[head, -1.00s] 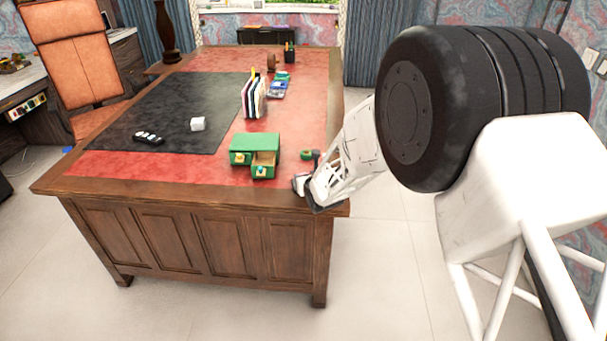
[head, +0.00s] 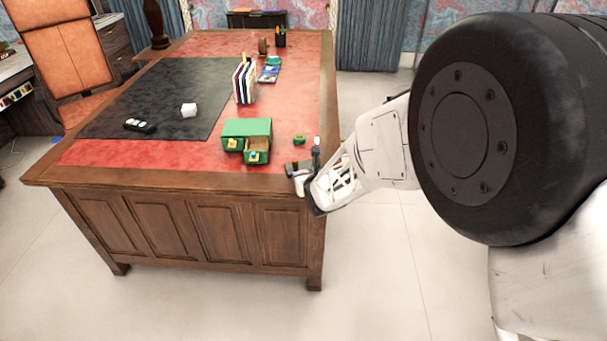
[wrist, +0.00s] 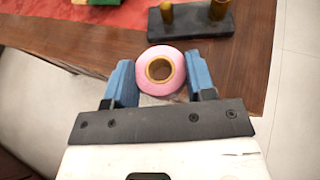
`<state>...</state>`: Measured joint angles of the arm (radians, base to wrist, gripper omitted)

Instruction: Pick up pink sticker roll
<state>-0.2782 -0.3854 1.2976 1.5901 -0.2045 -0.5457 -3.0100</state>
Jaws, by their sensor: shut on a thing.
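The pink sticker roll (wrist: 143,74) is a pink ring with a tan core, seen in the wrist view between the two blue fingers of my gripper (wrist: 159,80). The fingers are shut on its left and right sides. In the head view my gripper (head: 304,185) is at the near right corner of the desk, and the roll is too small to make out clearly there. Whether the roll touches the desk top is hard to tell.
A dark block with brass-coloured posts (wrist: 190,24) stands just beyond the roll. A green drawer box (head: 247,130) and a green tape roll (head: 299,140) are to the left on the desk (head: 190,182). The desk's edge is close by; floor lies beyond.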

